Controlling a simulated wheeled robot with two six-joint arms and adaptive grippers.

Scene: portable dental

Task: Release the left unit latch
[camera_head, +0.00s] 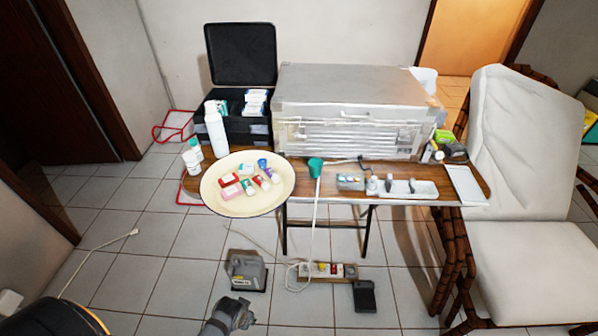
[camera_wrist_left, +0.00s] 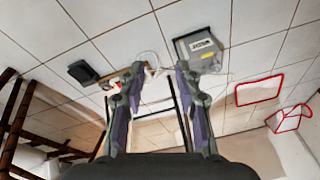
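The unit appears to be the large silver metal case (camera_head: 350,88) at the back of the table in the head view. Its front has a pale ribbed panel; the left latch is too small to make out. My left gripper (camera_wrist_left: 160,70) is open and empty in the left wrist view, its two fingers apart over the floor. The case does not show in that view. A grey jointed shape (camera_head: 228,318) at the bottom of the head view looks like this gripper, low and well in front of the table. My right gripper is not in view.
A cream oval tray (camera_head: 213,200) with small items overhangs the table (camera_head: 455,184) front. A white bottle (camera_head: 215,132) and open black box (camera_head: 240,60) stand left of the case. A grey box (camera_head: 246,270), power strip (camera_head: 322,270) and black pedal (camera_head: 364,296) lie on the floor.

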